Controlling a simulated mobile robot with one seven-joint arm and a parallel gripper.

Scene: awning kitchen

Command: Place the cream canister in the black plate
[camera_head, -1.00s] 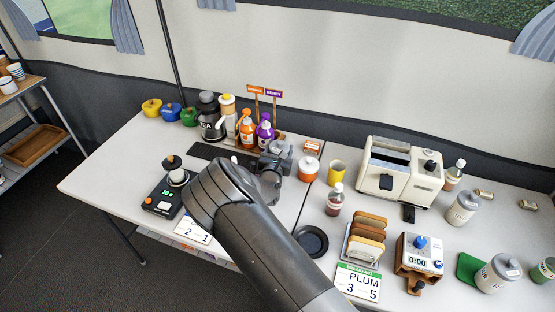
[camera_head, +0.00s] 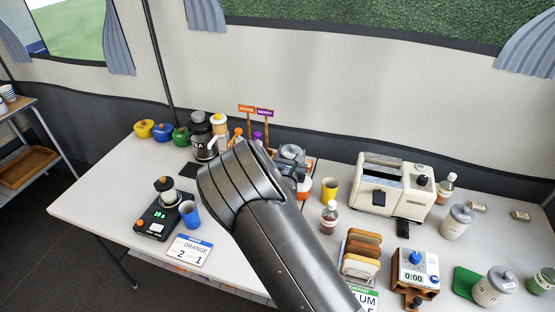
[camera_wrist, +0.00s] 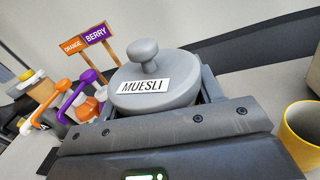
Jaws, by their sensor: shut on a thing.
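My gripper (camera_wrist: 155,125) is shut on a grey lidded canister (camera_wrist: 160,92) with a round knob and a MUESLI label. It looks grey rather than cream. In the head view the gripper (camera_head: 291,158) is above the table's back middle, partly hidden by my arm. The canister's base is hidden, so contact with the table cannot be told. The black plate is not visible now; my arm covers the area where it lay. Whitish canisters with grey lids stand at the right, one behind (camera_head: 456,221) and one near the green mat (camera_head: 494,287).
A yellow cup (camera_head: 329,190) and a dark red bottle (camera_head: 329,217) stand right of my gripper. Orange and berry bottles with signs (camera_head: 257,110) are left. A bread rack (camera_head: 361,256), toaster (camera_head: 392,187) and blue cup (camera_head: 189,214) stand around. The front left table has free room.

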